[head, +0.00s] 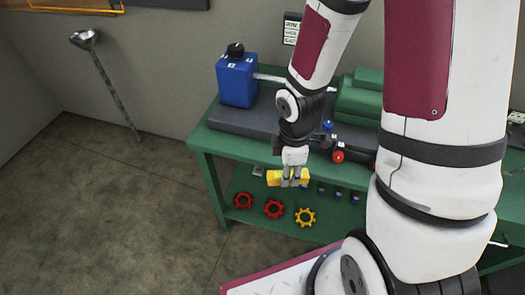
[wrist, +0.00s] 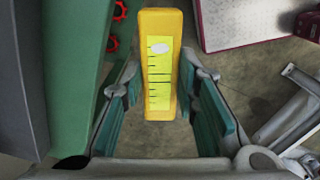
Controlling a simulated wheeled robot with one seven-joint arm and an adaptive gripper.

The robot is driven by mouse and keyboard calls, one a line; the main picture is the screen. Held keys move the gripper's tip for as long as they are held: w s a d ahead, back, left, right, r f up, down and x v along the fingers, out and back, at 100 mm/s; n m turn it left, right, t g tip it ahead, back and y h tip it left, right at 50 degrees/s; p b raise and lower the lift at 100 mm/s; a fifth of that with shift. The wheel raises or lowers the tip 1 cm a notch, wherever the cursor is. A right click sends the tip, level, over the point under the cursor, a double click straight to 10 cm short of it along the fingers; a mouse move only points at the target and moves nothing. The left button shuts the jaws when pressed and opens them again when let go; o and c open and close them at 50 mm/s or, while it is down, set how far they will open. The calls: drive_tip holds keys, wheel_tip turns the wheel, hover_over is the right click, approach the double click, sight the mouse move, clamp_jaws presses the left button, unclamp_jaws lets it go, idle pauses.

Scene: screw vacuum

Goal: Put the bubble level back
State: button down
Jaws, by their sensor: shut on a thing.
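The bubble level is a yellow block (head: 274,178) held in my gripper (head: 294,178) in front of the green bench. In the wrist view the bubble level (wrist: 161,105) shows a yellow-green scale with dark marks and a pale bubble near its far end. My gripper (wrist: 160,100) has a teal-padded finger on each side of it and is shut on it. In the head view the fingers hide part of the level. The level is in the air, apart from the bench top.
The green bench (head: 203,140) bears a blue jug (head: 237,80), a dark slab (head: 240,123) and green boxes (head: 360,97). Its lower shelf holds red gears (head: 274,208), a yellow gear (head: 305,217) and several small blue-topped items. Open floor (head: 120,210) lies to the left.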

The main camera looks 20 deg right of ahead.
drive_tip(key=shift+f, duration=0.1)
drive_tip(key=b, duration=0.1)
drive_tip(key=w+b, duration=0.1)
drive_tip(key=b, duration=0.1)
drive_tip(key=shift+w+f+b, duration=0.2)
drive_tip(key=shift+w+b, duration=0.1)
drive_tip(key=w+b, duration=0.1)
drive_tip(key=w, duration=0.3)
drive_tip(key=w+b, duration=0.2)
drive_tip(key=w, duration=0.3)
drive_tip(key=w+a+f+b, duration=0.1)
drive_tip(key=w+b, duration=0.1)
drive_tip(key=w, duration=0.2)
drive_tip(key=shift+w+a, duration=0.1)
drive_tip(key=shift+w, duration=0.4)
drive_tip(key=shift+f, duration=1.75)
drive_tip(key=shift+f+b, duration=0.15)
drive_tip(key=shift+b, duration=0.15)
drive_tip(key=c, duration=1.2)
unclamp_jaws()
drive_tip(key=shift+c, duration=0.2)
